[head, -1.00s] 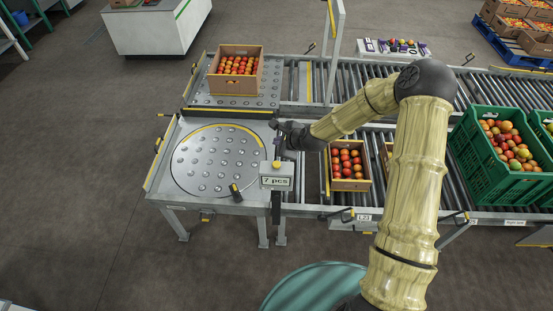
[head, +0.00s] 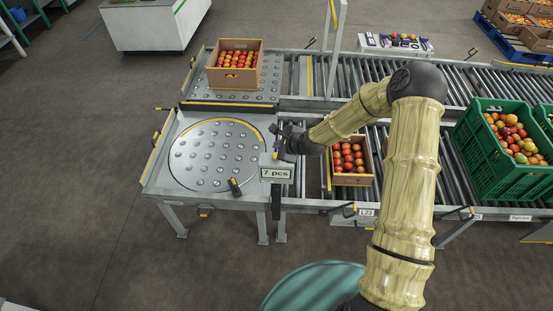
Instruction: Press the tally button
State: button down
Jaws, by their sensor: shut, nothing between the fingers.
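The tally counter (head: 276,174) stands at the right front corner of the turntable station, and its display reads "7 pcs". Its yellow button, on top of the box, is now hidden behind my gripper. My gripper (head: 277,151) is shut and empty, pointing down at the top of the counter. I cannot tell whether the fingertips touch the button.
A round ball-roller turntable (head: 217,156) lies left of the counter, with a small black and yellow handle (head: 234,187). A cardboard box of tomatoes (head: 233,64) sits behind it. A smaller tomato box (head: 350,178) and green crates (head: 487,160) stand on rollers to the right.

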jog(key=shift+f+b, duration=0.5)
jog(key=shift+f, duration=0.65)
dwell(1.1)
jog(key=shift+f+b, duration=0.35)
jog(key=shift+f, duration=0.05)
jog(key=shift+f+b, duration=0.45)
jog(key=shift+f, duration=0.1)
dwell(0.8)
jog(key=shift+r, duration=0.15)
jog(key=shift+r+p, duration=0.65)
jog(key=shift+r, duration=0.2)
jog(key=shift+r+p, duration=1.75)
jog(key=shift+r, duration=0.8)
